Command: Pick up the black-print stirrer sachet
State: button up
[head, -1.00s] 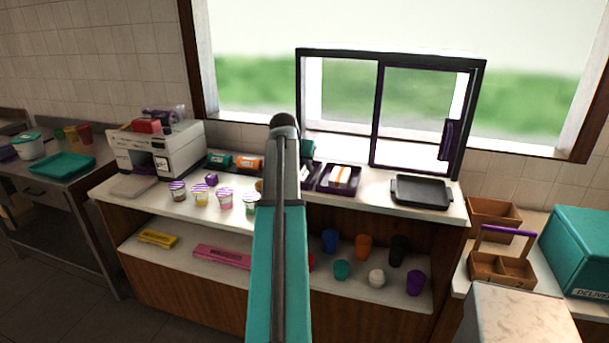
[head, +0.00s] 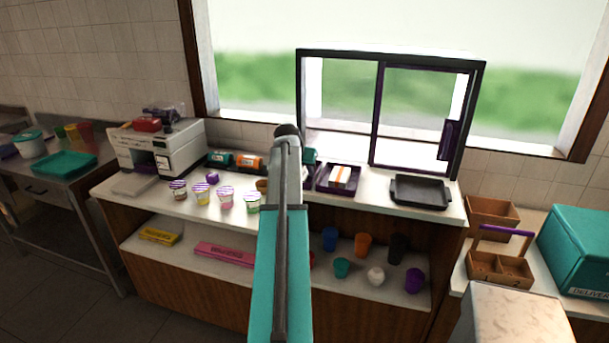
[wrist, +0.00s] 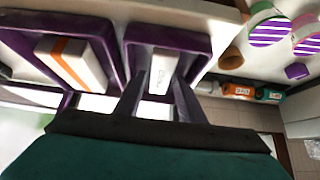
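The black-print stirrer sachet (wrist: 159,82) looks white with small dark print. It lies in a purple-walled tray (wrist: 206,42) in the wrist view. My gripper (wrist: 160,76) points into this tray, with its two dark fingers apart, one on each side of the sachet in the picture. I cannot tell whether they touch it. A white sachet with an orange band (wrist: 72,62) lies in the neighbouring purple tray; it also shows in the head view (head: 340,176). In the head view my arm hides the gripper and the black-print sachet.
Striped-lid cups (head: 226,198) stand on the counter left of my arm. A dark tray (head: 420,191) lies to the right, below the service window (head: 420,115). Orange and teal rolls (head: 248,161) lie behind the cups. The tray walls are close around my fingers.

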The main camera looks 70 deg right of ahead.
aim_at(303, 174)
jog(key=c, duration=0.8)
jog(key=shift+r, duration=0.25)
jog(key=shift+w+r+b, duration=0.1)
jog(key=shift+r+b, duration=0.7)
jog(key=shift+r, duration=0.5)
jog(key=shift+a+r, duration=0.1)
jog(key=shift+r, duration=0.1)
jog(key=a+r+b, duration=0.1)
jog(key=a+b, duration=0.3)
jog(key=a, duration=1.1)
jog(key=shift+w+a+r, duration=0.25)
jog(key=shift+w+a, duration=0.15)
jog(key=shift+w, duration=0.05)
